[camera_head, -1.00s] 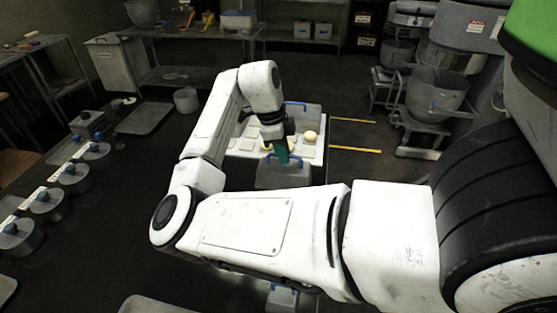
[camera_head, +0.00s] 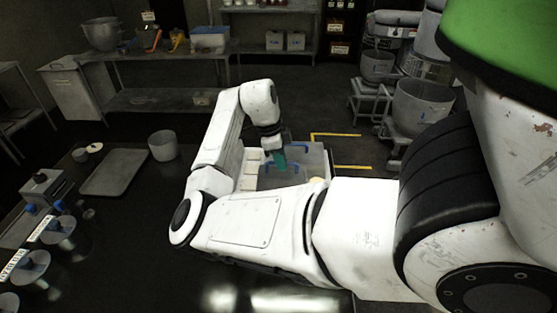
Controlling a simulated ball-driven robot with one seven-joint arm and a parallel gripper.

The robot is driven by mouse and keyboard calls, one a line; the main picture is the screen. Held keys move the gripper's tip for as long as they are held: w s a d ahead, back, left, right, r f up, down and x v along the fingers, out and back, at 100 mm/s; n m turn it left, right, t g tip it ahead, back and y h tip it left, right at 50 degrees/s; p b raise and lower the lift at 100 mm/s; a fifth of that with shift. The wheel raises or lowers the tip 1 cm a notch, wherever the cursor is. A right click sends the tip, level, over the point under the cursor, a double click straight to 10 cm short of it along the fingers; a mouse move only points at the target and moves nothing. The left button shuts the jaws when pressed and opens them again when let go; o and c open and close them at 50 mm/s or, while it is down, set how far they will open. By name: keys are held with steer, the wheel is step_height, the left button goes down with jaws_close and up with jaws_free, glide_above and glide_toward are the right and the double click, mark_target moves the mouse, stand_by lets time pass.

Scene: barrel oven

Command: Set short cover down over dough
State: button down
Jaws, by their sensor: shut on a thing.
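My gripper (camera_head: 279,162), with teal fingers, is shut at the top of a grey see-through cover with blue handle parts. This short cover (camera_head: 273,178) hangs low over the white work board (camera_head: 247,186). A pale dough piece (camera_head: 317,180) shows in part to the right of it, just above my arm. My arm hides the near side of the board. I cannot tell whether the cover touches the board or what lies under it.
Another grey cover (camera_head: 314,157) with a blue handle stands behind and right of my gripper. On the dark counter at left are a metal pot (camera_head: 163,146), a flat tray (camera_head: 115,172) and several lidded pans (camera_head: 58,232). Mixers (camera_head: 421,105) stand at the back right.

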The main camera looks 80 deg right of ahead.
mark_target(278, 172)
steer(key=shift+w+f+b+x, duration=0.1)
steer(key=shift+w+b+x, duration=0.2)
steer(key=shift+b+x, duration=0.75)
steer(key=shift+w+f+b+x, duration=0.1)
steer(key=shift+w+b+x, duration=0.2)
steer(key=shift+b+x, duration=0.8)
steer(key=shift+w+f+b+x, duration=0.1)
steer(key=shift+w+b+x, duration=0.3)
steer(key=shift+x, duration=1.2)
steer(key=shift+s+f+b, duration=0.15)
steer(key=shift+f+b, duration=0.2)
steer(key=shift+f, duration=0.05)
steer(key=c, duration=1.1)
jaws_free()
steer(key=shift+a, duration=0.1)
